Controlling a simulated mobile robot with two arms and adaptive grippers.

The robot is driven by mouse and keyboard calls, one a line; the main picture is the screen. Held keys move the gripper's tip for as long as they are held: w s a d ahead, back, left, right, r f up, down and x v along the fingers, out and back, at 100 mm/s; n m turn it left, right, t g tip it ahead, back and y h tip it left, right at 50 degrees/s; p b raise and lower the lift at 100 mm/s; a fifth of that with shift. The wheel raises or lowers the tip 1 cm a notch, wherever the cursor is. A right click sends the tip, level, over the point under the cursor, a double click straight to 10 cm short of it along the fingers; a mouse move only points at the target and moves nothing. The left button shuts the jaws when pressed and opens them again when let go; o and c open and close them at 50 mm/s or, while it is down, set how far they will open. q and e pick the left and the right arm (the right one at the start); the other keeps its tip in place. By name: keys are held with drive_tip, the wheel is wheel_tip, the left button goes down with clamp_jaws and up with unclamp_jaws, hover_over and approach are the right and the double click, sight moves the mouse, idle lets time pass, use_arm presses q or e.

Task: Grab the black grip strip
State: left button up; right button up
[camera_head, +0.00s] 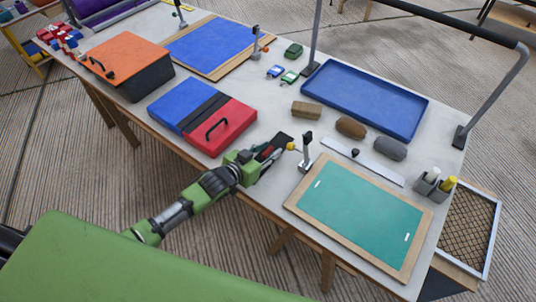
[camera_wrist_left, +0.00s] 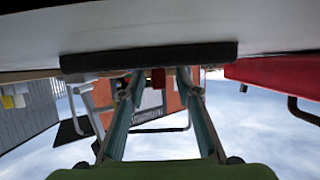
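The black grip strip (camera_head: 284,138) lies at the near edge of the pale table, just past my left gripper and partly hidden by it in the head view. In the left wrist view the strip (camera_wrist_left: 150,57) runs crosswise at the fingertips, wider than the gap between them. My left gripper (camera_head: 272,152) is at the table edge, its fingers apart. In the wrist view the left gripper (camera_wrist_left: 160,75) has both fingers spread with the strip beyond or at the tips; I cannot tell whether they touch it. My right gripper is not in view.
A blue, black and red pad with a handle (camera_head: 230,122) lies left of the strip. Brown and grey blocks (camera_head: 351,127) and a blue tray (camera_head: 365,97) lie behind.

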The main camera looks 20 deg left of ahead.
use_arm(q)
clamp_jaws()
